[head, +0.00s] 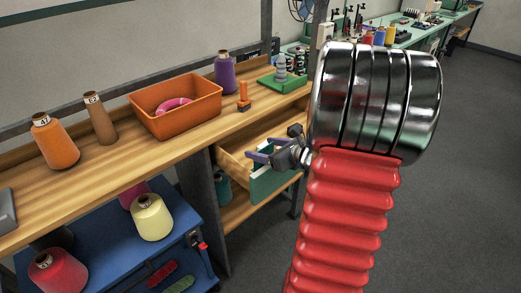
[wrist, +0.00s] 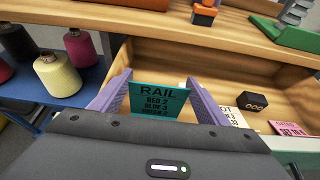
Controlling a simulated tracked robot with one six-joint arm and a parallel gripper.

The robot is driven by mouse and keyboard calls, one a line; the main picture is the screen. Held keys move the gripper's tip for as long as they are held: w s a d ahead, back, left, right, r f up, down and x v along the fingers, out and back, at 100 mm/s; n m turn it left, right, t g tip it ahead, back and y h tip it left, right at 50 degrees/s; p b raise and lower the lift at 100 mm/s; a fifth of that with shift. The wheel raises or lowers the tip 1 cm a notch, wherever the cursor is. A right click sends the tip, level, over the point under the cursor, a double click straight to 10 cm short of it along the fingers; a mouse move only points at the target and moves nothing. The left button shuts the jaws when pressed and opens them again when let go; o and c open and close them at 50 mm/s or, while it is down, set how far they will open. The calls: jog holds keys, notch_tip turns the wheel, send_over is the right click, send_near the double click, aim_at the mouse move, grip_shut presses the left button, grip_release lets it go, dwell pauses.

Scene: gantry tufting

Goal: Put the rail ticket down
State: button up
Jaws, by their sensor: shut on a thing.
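The rail ticket (wrist: 158,99) is a small teal card printed "RAIL" with lines for red, blue and green. In the wrist view it stands upright between the two purple fingers of my gripper (wrist: 159,83), which is shut on it. An open wooden drawer (wrist: 150,55) lies behind and below the ticket. In the head view my gripper (head: 262,150) is at the open drawer with a green front (head: 275,184), under the bench top. I cannot make out the ticket clearly there.
In the drawer's right part are a black block (wrist: 252,101), a cream card (wrist: 233,117) and a pink card (wrist: 289,128). On the bench (head: 120,117) stand thread cones, an orange bin (head: 178,113) and a green tray (head: 283,83). A blue cart (head: 105,243) with cones stands lower left.

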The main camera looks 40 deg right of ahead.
jog(key=shift+f, duration=0.45)
jog(key=o, duration=1.3)
jog(key=shift+r, duration=0.1)
jog(key=shift+r, duration=0.55)
jog(key=v, duration=1.2)
